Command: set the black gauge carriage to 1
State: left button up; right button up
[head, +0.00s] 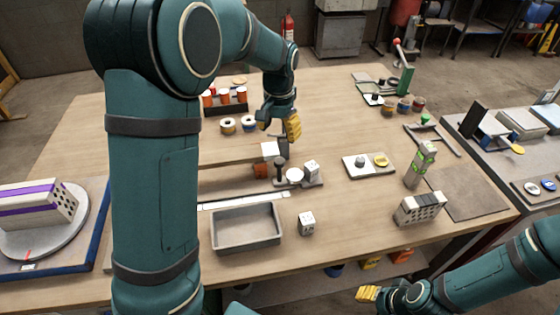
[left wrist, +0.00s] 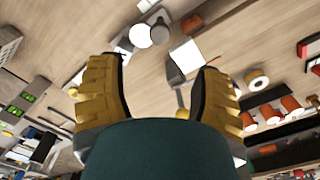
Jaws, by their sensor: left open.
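A pale strip like a scale (head: 245,200) lies along the table behind the grey tray; its left part is hidden by my left arm. A black upright post (head: 280,168) stands near its right end, beside a round white disc (head: 294,175); the disc also shows in the left wrist view (left wrist: 139,36). I cannot tell for sure which dark part is the gauge carriage. My left gripper (head: 292,126) is open, above and behind the post, with yellow fingers spread in the left wrist view (left wrist: 163,66). My right gripper (head: 367,293) is low at the front, apart from these things; its jaw state is unclear.
A grey tray (head: 246,228) and a white dice-like block (head: 307,223) stand in front. A white-ended block (head: 269,150) is close below my left gripper. Orange-topped jars (head: 225,96) stand behind. A green-lit device (head: 424,158) is to the right.

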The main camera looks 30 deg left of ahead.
aim_at(279, 160)
pick_arm(q)
notch_tip(279, 160, down, 12)
jog(key=shift+w+r+b, duration=0.15)
jog(key=shift+r+b, duration=0.1)
jog(key=shift+b, duration=1)
grip_shut()
